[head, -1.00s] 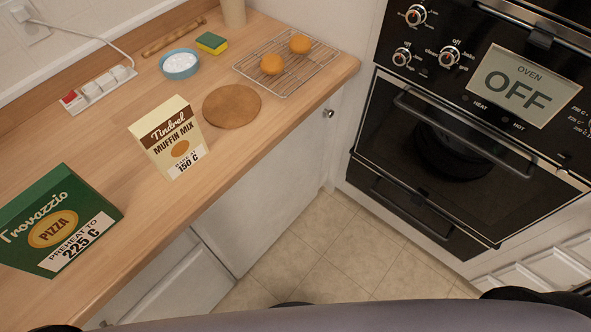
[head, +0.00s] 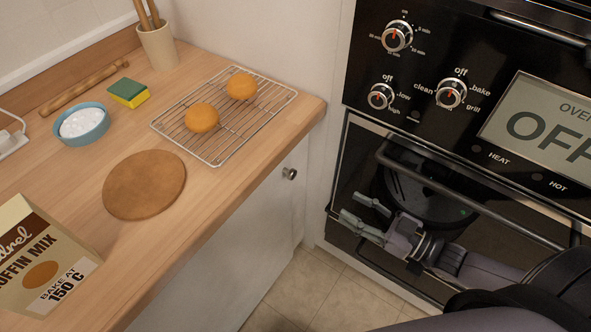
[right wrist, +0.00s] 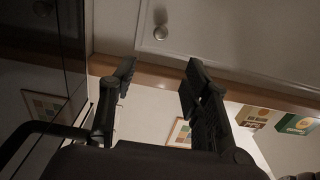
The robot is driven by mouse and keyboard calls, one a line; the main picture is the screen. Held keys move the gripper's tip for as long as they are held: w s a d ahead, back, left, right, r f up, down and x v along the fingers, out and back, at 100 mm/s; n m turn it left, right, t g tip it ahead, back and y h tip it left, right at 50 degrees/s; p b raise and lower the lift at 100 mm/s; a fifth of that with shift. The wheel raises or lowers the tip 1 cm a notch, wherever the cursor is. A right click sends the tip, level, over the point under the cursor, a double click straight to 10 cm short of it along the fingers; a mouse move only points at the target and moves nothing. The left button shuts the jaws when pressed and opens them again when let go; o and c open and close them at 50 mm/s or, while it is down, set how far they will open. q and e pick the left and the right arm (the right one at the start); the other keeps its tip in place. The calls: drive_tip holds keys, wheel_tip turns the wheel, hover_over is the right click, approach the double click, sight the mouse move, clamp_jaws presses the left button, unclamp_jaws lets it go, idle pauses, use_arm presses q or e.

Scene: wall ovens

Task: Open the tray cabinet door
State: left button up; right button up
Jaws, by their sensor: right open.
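A white cabinet door (head: 235,245) under the wooden counter is shut. Its round metal knob (head: 289,173) sits near the top right corner of the door. In the right wrist view the door (right wrist: 235,35) and its knob (right wrist: 160,32) appear at the top, beyond my fingertips. My right gripper (head: 352,212) is open and empty, in front of the oven, to the right of and lower in the picture than the knob, apart from it. Its two spread fingers also show in the right wrist view (right wrist: 158,76). My left gripper is not in view.
The oven (head: 440,140) with its long bar handle (head: 470,205) stands close behind my right gripper. The counter (head: 215,195) holds a cooling rack (head: 222,152) with two buns, a round board (head: 145,185), a bowl (head: 82,124) and a muffin mix box (head: 40,262). The floor (head: 300,290) below is clear.

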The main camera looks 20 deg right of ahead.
sight(294, 175)
drive_tip(key=x, duration=1.6)
drive_tip(key=shift+r, duration=0.1)
drive_tip(key=shift+w+a, duration=0.25)
drive_tip(key=shift+a, duration=0.05)
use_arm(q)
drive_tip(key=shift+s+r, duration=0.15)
use_arm(e)
drive_tip(key=shift+c, duration=0.6)
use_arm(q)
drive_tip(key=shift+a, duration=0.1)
use_arm(e)
clamp_jaws()
